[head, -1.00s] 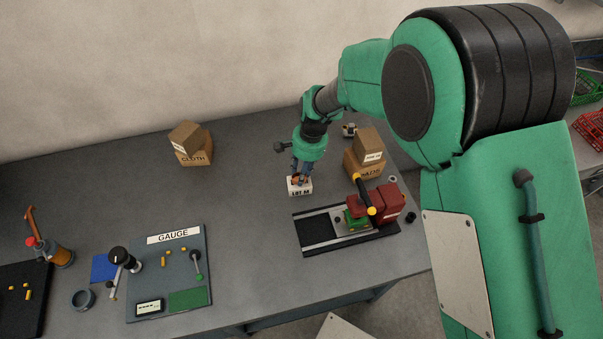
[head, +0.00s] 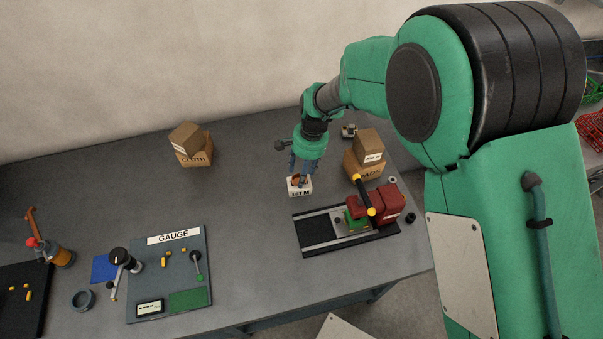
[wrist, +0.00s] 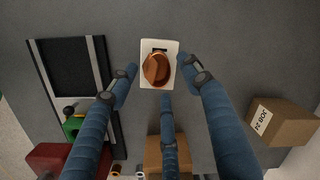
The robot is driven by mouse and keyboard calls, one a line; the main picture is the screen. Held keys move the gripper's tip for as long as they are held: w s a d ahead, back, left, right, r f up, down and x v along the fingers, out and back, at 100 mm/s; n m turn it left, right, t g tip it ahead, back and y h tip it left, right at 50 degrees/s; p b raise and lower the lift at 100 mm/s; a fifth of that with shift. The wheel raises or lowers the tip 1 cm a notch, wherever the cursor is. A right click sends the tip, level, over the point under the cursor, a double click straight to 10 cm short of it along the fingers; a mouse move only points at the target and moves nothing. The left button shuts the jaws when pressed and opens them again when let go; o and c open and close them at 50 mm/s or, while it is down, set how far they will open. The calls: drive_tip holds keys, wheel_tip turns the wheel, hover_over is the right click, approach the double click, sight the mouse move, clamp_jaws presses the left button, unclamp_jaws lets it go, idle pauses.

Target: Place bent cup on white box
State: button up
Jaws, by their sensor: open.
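The bent copper cup (wrist: 157,69) sits on the white box (wrist: 172,47) in the wrist view. The cup looks dented, with an uneven rim. In the head view the cup (head: 298,180) shows small on top of the white box (head: 301,192), which has a black label on its front. My gripper (head: 303,171) is over the box with its fingers spread. In the wrist view my blue gripper fingers (wrist: 158,74) are apart around the cup, with a visible gap on each side.
A sliding clamp fixture (head: 320,228) with a yellow-tipped handle lies in front of the white box. Cardboard boxes (head: 364,163) stand to its right, and another stack (head: 190,146) stands at the back left. A gauge board (head: 170,275) is at front left. The table between is clear.

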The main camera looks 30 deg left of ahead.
wheel_tip(320, 180, up, 11)
drive_tip(key=w+d+p, duration=0.1)
drive_tip(key=shift+p, duration=0.35)
drive_tip(key=shift+d+f, duration=0.1)
idle(0.5)
drive_tip(key=d+r+t, duration=0.2)
drive_tip(key=d+r, duration=0.9)
drive_tip(key=d, duration=0.4)
drive_tip(key=d+r+t, duration=0.1)
drive_tip(key=d+r, duration=1)
drive_tip(key=d, duration=0.3)
drive_tip(key=s+d+r+t, duration=0.1)
drive_tip(key=s+d+r, duration=0.1)
drive_tip(key=s+d, duration=0.6)
drive_tip(key=s+d+r+t+h, duration=0.1)
drive_tip(key=s+d+r+t, duration=0.1)
drive_tip(key=s+d, duration=0.7)
drive_tip(key=d, duration=0.4)
drive_tip(key=shift+s+n+t, duration=0.25)
drive_tip(key=shift+n+t, duration=0.05)
